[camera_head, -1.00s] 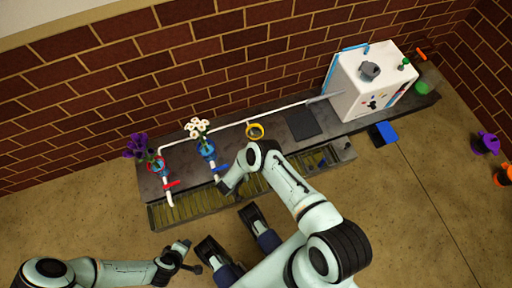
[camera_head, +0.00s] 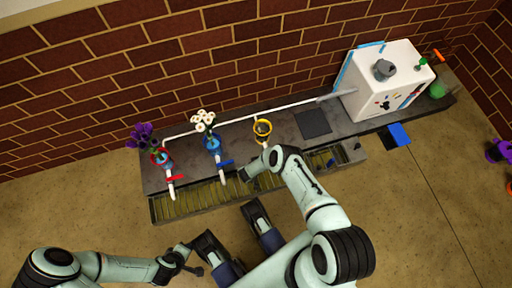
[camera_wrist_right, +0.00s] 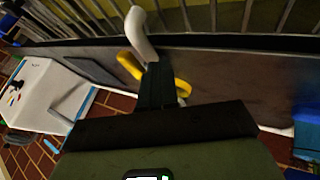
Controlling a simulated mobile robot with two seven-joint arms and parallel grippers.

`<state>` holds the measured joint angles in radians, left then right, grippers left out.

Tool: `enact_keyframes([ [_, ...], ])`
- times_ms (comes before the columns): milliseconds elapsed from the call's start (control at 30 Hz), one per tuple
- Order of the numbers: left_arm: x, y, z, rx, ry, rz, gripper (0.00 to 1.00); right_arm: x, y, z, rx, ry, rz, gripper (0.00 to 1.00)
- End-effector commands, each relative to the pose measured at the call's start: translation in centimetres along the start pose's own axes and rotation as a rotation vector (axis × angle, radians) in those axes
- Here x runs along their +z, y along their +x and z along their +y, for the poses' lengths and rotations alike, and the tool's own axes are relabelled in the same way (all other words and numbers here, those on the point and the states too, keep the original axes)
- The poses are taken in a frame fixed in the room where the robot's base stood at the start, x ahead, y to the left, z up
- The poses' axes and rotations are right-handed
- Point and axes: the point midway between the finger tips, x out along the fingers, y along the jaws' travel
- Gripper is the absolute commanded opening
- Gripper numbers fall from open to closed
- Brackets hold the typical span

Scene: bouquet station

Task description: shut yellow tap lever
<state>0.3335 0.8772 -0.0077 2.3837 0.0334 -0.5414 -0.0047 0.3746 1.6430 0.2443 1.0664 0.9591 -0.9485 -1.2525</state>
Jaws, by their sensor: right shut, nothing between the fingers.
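The yellow tap shows in the right wrist view as a white spout (camera_wrist_right: 141,34) with a yellow lever (camera_wrist_right: 129,65) beside it. My right gripper's dark fingers (camera_wrist_right: 158,84) are shut and empty, just beside the lever; I cannot tell whether they touch it. In the head view my right gripper (camera_head: 246,174) is over the trough in front of the taps, and my arm hides the yellow tap's lever and spout. A yellow-rimmed vase (camera_head: 263,128) stands behind it; part of its yellow shows behind the fingers. My left gripper (camera_head: 184,256) is low at the left, away from the counter.
A red tap lever (camera_head: 174,177) and a blue tap lever (camera_head: 225,163) are to the left, behind them purple flowers (camera_head: 142,134) and white flowers (camera_head: 204,120). A slatted trough (camera_head: 190,203) runs along the front. A white box (camera_head: 388,82) stands at the right.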

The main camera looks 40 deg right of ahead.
Motion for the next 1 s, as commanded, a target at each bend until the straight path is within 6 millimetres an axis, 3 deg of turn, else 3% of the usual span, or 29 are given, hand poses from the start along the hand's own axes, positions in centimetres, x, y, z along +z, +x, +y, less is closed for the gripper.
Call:
enact_keyframes([
  [200,-0.3,-0.4,0.3,0.006,0.004,0.012,0.43,0.1,0.6,1.4,-0.002,0.0,-0.002,0.0],
  [1000,-0.7,-0.6,0.6,0.01,0.006,0.023,0.43,0.2,0.8,1.9,-0.031,-0.057,0.029,0.0],
])
